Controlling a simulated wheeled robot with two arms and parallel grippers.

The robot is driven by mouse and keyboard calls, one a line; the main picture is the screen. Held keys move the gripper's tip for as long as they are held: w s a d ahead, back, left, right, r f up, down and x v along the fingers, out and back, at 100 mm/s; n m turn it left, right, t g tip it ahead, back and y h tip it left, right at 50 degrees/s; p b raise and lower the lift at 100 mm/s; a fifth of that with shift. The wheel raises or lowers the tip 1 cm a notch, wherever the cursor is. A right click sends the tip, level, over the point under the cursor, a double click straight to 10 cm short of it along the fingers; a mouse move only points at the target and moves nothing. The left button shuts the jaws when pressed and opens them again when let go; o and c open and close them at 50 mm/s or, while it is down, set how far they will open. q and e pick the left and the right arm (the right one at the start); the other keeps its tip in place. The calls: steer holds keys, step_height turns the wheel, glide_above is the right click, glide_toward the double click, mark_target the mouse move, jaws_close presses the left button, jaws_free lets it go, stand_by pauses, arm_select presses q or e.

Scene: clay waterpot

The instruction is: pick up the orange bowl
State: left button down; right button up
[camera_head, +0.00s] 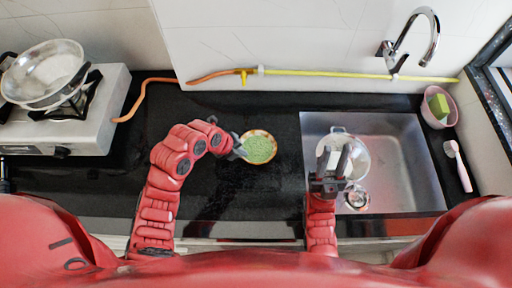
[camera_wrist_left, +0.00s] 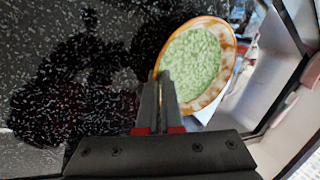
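The orange bowl (camera_head: 258,147) has an orange patterned rim and a speckled green inside. It is over the black counter, left of the sink. My left gripper (camera_head: 238,151) is at the bowl's left edge. In the left wrist view, the bowl (camera_wrist_left: 195,62) is tilted in the picture, and the left gripper's fingers (camera_wrist_left: 160,80) are close together with its near rim between them. I cannot clearly tell whether the bowl is clear of the counter. My right gripper (camera_head: 332,160) is over the sink, its two fingers apart and empty.
The metal sink (camera_head: 398,170) holds a round shiny vessel (camera_head: 354,150), partly hidden by my right gripper. A pink bowl (camera_head: 437,108) with a green sponge and a pink brush (camera_head: 459,167) are right of the sink. A stove (camera_head: 72,128) with a pan stands left. The counter (camera_head: 225,195) in front of the bowl is clear.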

arm_select(q)
steer(key=shift+r, duration=0.5)
step_height(320, 180, up, 2)
steer(key=shift+w+r, duration=0.1)
steer(key=shift+r, duration=0.1)
steer(key=s, duration=0.3)
steer(key=s+d, duration=0.1)
steer(key=s, duration=0.2)
steer(key=s+d+r+p, duration=0.1)
steer(key=s, duration=0.2)
steer(key=shift+s+d, duration=0.15)
steer(key=shift+s, duration=0.05)
steer(key=s+d+p, duration=0.2)
steer(key=s+p, duration=0.3)
steer(key=s, duration=0.1)
steer(key=shift+s+r+p, duration=0.15)
steer(key=shift+r+p, duration=0.2)
steer(key=shift+r, duration=0.1)
